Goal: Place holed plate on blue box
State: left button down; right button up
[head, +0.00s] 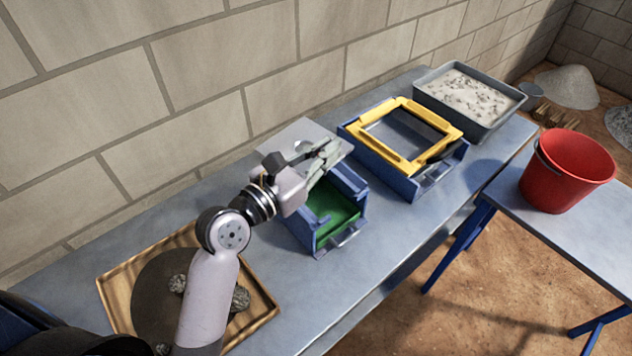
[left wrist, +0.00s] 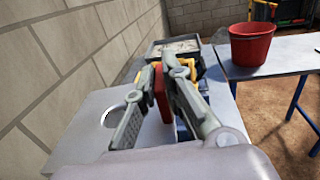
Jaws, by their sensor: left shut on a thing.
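The holed plate (head: 302,132) is a flat light-grey sheet with a round hole. It lies over the rear part of a blue box (head: 359,190) with a green inside; I cannot tell whether it touches the box. My left gripper (head: 325,152) is over the plate's front right part. In the left wrist view the plate (left wrist: 78,128) shows left of and below the fingers, its hole beside the left finger. My left gripper (left wrist: 160,95) is shut on a red upright piece, which looks like the plate's grip. My right gripper is not in view.
A second blue box (head: 392,177) with a yellow frame (head: 400,165) stands to the right. Beyond it is a grey tray (head: 433,99) of gravel. A wooden tray (head: 125,290) with stones lies at front left. A red bucket (head: 566,172) stands on another table. The wall runs close behind.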

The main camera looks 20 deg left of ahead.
pick_arm(q)
jog(key=w+r, duration=0.1)
jog(key=w+d+r+m+h, duration=0.1)
jog(key=r, duration=0.1)
jog(key=w+r+g+h, duration=0.1)
jog(key=r, duration=0.1)
jog(key=shift+d, duration=0.3)
notch_tip(320, 180, down, 20)
jog(key=b, duration=0.5)
jog(key=shift+r, duration=0.15)
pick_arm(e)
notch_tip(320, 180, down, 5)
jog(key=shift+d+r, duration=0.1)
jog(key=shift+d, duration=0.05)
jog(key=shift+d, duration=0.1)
pick_arm(q)
jog(key=c, duration=1.7)
grip_release()
jog(key=shift+f, duration=0.2)
